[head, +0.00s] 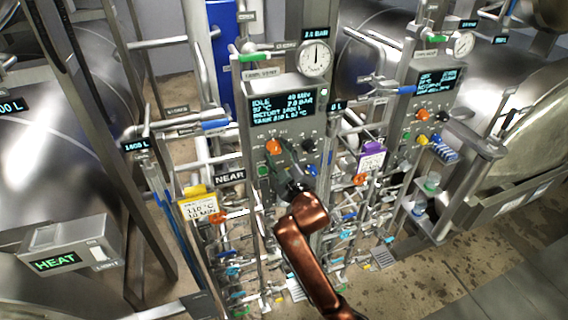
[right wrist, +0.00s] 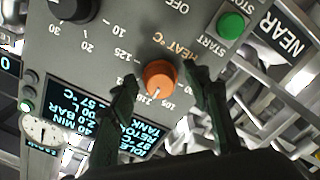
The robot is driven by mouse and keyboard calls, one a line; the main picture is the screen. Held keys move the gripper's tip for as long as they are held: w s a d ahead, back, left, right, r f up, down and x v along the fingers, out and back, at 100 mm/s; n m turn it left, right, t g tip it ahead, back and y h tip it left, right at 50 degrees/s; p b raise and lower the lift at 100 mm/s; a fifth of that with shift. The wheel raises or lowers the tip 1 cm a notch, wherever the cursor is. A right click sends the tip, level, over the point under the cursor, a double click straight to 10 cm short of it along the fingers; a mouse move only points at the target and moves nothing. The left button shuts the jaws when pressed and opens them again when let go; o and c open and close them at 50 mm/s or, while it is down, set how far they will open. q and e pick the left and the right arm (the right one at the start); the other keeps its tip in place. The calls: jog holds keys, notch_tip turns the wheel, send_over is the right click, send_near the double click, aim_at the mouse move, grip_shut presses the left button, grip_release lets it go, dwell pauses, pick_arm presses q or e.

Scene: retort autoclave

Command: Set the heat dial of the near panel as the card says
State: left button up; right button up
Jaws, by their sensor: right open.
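The near panel (head: 284,104) stands at centre, with a lit screen and the NEAR sign (head: 229,177) beside it. Its orange heat dial (head: 273,147) is also in the right wrist view (right wrist: 159,76), marked HEAT °C, its white pointer toward the low-side numbers near 105; the exact setting is unclear. A card with a yellow top (head: 198,207) hangs lower left and seems to read 110 °C. My right gripper (head: 282,158) is at the dial; in the wrist view its open fingers (right wrist: 162,82) stand on both sides of it. Contact is unclear. My left gripper is out of view.
A black dial (right wrist: 70,8) and a green start button (right wrist: 231,25) flank the heat dial. A pressure gauge (head: 315,57) sits above the panel. Another panel (head: 432,88) and a purple-topped card (head: 371,160) stand to the right. Pipes and valves crowd the space below.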

jog(key=v, duration=1)
jog(key=shift+s+d, duration=0.15)
jog(key=shift+s, duration=0.25)
